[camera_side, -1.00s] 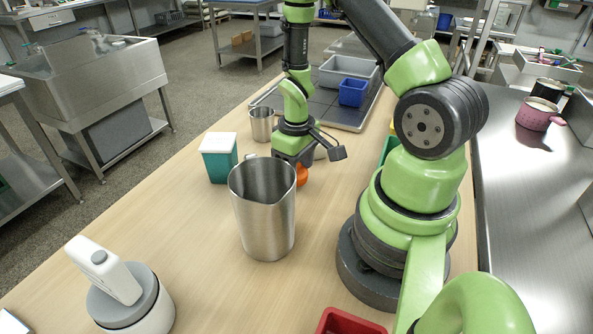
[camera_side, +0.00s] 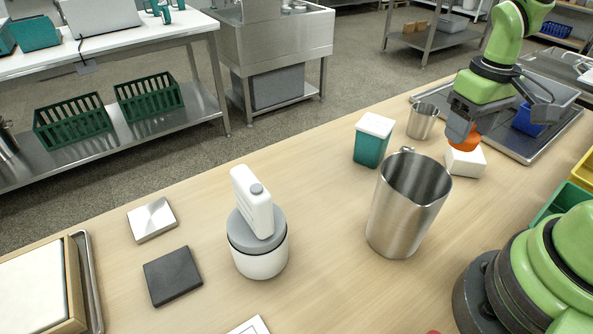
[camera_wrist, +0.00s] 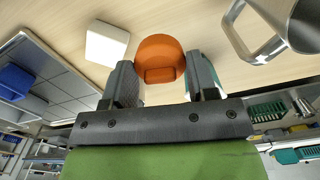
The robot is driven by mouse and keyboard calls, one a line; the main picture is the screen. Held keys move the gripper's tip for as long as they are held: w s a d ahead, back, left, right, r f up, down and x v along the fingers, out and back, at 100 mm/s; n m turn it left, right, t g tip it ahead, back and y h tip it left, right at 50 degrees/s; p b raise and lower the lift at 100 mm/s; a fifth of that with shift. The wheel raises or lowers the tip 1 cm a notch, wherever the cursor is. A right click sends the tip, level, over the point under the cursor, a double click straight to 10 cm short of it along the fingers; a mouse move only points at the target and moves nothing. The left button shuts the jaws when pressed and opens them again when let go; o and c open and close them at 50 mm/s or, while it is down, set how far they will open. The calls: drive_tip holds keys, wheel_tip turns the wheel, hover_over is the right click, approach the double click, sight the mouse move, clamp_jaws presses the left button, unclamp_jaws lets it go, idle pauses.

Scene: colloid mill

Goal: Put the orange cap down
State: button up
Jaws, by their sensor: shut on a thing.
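The orange cap (camera_side: 463,137) is held between the fingers of my gripper (camera_side: 461,128). In the wrist view the cap (camera_wrist: 159,58) sits between the two dark fingertips of my gripper (camera_wrist: 163,80). In the side view the cap shows just above or in front of a white block (camera_side: 465,160); I cannot tell whether they touch. In the wrist view the white block (camera_wrist: 106,43) lies to the left of the cap, apart from it in the picture.
A steel pitcher (camera_side: 407,205) stands in front of my gripper. A teal box with a white lid (camera_side: 373,140) and a small steel cup (camera_side: 422,121) stand to the left. A white mill-like device (camera_side: 259,235) is further left. A blue bin (camera_side: 527,121) is at right.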

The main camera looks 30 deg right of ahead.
drive_tip(key=r, duration=0.2)
drive_tip(key=shift+w+r, duration=0.2)
drive_tip(key=shift+r, duration=0.2)
drive_tip(key=shift+n, duration=0.8)
drive_tip(key=w+a, duration=0.2)
drive_tip(key=w, duration=0.3)
drive_tip(key=w+a, duration=0.2)
drive_tip(key=w, duration=0.3)
drive_tip(key=w+a, duration=0.2)
drive_tip(key=w, duration=0.3)
drive_tip(key=shift+r, duration=0.1)
drive_tip(key=w+a, duration=0.5)
drive_tip(key=a, duration=0.2)
hover_over(287, 174)
drive_tip(key=f, duration=0.1)
drive_tip(key=shift+n, duration=0.3)
wheel_tip(287, 174, down, 14)
drive_tip(key=shift+s+f, duration=0.1)
drive_tip(key=shift+f, duration=0.15)
drive_tip(key=shift+f, duration=0.15)
drive_tip(key=o, duration=0.9)
